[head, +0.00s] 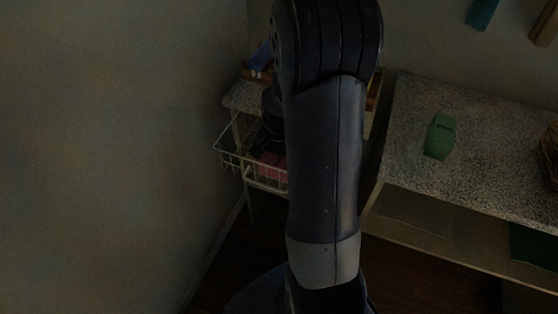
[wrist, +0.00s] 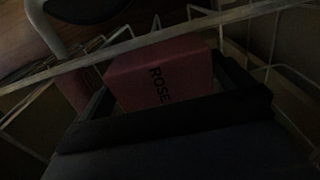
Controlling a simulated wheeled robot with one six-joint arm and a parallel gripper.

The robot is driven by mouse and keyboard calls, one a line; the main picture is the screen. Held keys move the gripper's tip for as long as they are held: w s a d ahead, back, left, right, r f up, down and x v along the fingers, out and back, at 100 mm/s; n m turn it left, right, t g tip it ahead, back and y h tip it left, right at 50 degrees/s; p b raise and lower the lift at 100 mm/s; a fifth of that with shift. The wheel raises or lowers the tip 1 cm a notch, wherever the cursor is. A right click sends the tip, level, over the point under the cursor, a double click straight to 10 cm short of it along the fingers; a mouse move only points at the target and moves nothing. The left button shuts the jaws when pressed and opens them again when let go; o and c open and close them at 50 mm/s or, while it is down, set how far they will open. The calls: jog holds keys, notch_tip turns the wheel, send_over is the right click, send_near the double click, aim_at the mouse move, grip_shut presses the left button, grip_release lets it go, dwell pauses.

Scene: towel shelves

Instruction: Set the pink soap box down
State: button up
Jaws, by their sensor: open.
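The pink soap box (wrist: 158,75), with the word ROSE on it, fills the middle of the wrist view. It is inside the white wire basket (wrist: 130,43). My gripper (wrist: 165,88) is open, with its dark fingers on either side of the box. It is too dark to tell whether a finger touches the box or what is under it. In the head view, pink (head: 272,163) shows through the basket (head: 229,160) below my dark gripper (head: 262,148). My arm hides the basket's right part.
Another pinkish surface (wrist: 75,92) lies left of the box in the wrist view. A speckled shelf top (head: 400,150) at right holds a green item (head: 440,137) and a woven basket (head: 549,155). A blue item (head: 260,57) stands behind the wire basket. A wall is close at left.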

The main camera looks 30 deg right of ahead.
aim_at(279, 161)
notch_tip(279, 161, up, 12)
jog(key=p, duration=0.1)
jog(key=shift+f, duration=0.1)
jog(key=shift+c, duration=0.3)
dwell(1.0)
